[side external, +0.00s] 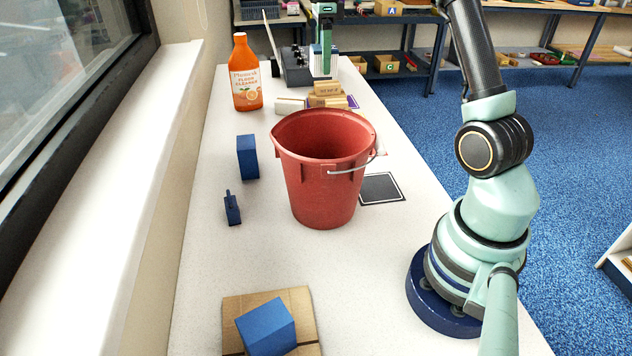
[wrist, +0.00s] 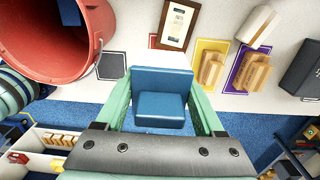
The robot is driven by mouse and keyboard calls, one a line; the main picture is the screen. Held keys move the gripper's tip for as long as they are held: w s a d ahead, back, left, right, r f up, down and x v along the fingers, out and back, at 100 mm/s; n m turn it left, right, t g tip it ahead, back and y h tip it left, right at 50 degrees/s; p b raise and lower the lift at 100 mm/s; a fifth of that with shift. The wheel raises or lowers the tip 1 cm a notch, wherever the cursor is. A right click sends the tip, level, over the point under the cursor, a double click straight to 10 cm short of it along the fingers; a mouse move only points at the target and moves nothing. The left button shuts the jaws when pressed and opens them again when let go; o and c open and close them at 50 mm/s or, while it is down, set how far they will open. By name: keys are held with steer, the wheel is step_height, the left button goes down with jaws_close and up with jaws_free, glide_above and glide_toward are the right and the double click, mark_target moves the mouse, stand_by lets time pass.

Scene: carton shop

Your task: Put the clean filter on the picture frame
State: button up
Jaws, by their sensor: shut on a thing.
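My gripper (wrist: 162,98) is shut on a blue block-like thing (wrist: 160,85), with a green finger on each side of it. I take this thing for the clean filter, but its label or clean state does not show. In the side external view my gripper (side external: 324,40) is at the far end of the table, and the held thing shows partly below it. The picture frame (wrist: 176,22), brown with a pale picture, lies flat on the table in the wrist view, ahead of the held thing and apart from it. The bucket seems to hide it in the side external view.
A red bucket (side external: 322,185) stands mid-table beside a black square (side external: 381,188). Tan brushes or blocks (side external: 327,95), a dark box (side external: 296,68) and an orange cleaner bottle (side external: 246,75) stand farther back. Blue blocks (side external: 247,157) and (side external: 266,328) stand nearer, the latter on cardboard (side external: 238,306).

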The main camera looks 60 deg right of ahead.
steer(key=w+f, duration=0.1)
steer(key=f, duration=0.5)
steer(key=w+a+f, duration=0.1)
steer(key=f, duration=0.6)
steer(key=w+a+f, duration=0.1)
steer(key=f, duration=0.6)
steer(key=shift+w+f, duration=0.1)
steer(key=shift+f, duration=0.05)
steer(key=o, duration=1.4)
steer(key=shift+c, duration=0.2)
